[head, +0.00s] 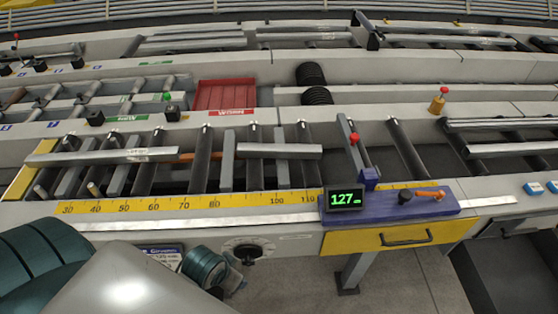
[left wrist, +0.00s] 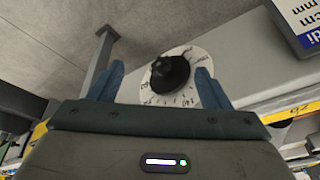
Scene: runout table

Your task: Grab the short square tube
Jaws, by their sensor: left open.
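Two grey bars lie across the rollers in the head view. The shorter one (head: 280,151) is right of centre and looks like the short square tube, though its end shape is too small to tell. The longer bar (head: 100,157) is at the left and carries a pale label. My left gripper (head: 234,274) is low in front of the table, below the ruler and apart from both bars. In the left wrist view my left gripper (left wrist: 159,82) is open and empty, with a black-knobbed dial (left wrist: 171,75) beyond its fingers. My right gripper is not in view.
A yellow ruler (head: 180,203) runs along the front edge. A blue stop block (head: 390,205) with a display reading 127 stands at its right, over a yellow drawer (head: 395,235). A red bin (head: 224,94) marked WORN is behind. A brown bar (head: 196,155) lies between the grey bars.

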